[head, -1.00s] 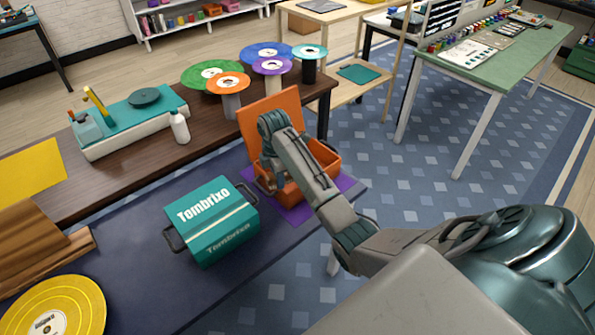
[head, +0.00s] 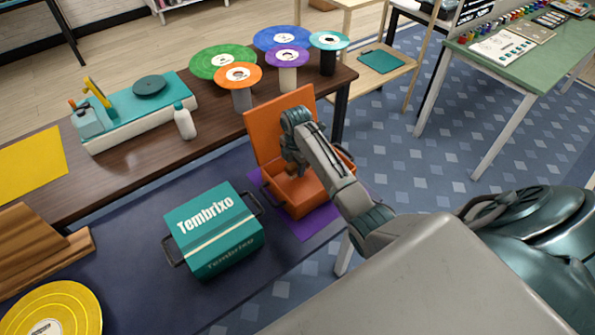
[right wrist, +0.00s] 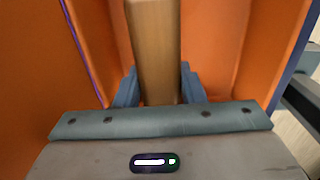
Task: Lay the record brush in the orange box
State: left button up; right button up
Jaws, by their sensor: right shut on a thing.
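The orange box (head: 318,190) stands with its lid (head: 268,140) up on a purple mat on the dark blue cloth. My right gripper (head: 291,170) is over the box's opening, close to the raised lid. In the right wrist view, my right gripper (right wrist: 158,88) is shut on a brown, wood-like bar, the record brush (right wrist: 155,45), with orange walls around it. The brush's far end is cut off by that view's edge, and I cannot tell whether it touches the box floor. In the head view the brush is mostly hidden by the gripper. My left gripper is not in view.
A white bottle (head: 184,122) and a teal record player (head: 140,115) are farther left. The purple mat (head: 312,226) shows in front.

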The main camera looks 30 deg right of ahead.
notch_tip(320, 180, down, 3)
jog(key=shift+d+r, duration=0.1)
jog(key=shift+f, duration=0.7)
jog(key=o, duration=0.6)
jog(key=shift+f, duration=0.1)
jog(key=shift+c, duration=0.2)
jog(key=o, duration=0.4)
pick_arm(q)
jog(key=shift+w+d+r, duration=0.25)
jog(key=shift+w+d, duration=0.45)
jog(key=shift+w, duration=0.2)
pick_arm(e)
jog(key=shift+o, duration=0.2)
pick_arm(q)
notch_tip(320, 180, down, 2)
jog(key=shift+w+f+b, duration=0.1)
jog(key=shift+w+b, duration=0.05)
jog(key=shift+b, duration=0.7)
pick_arm(e)
notch_tip(320, 180, up, 12)
jog(key=shift+r, duration=0.2)
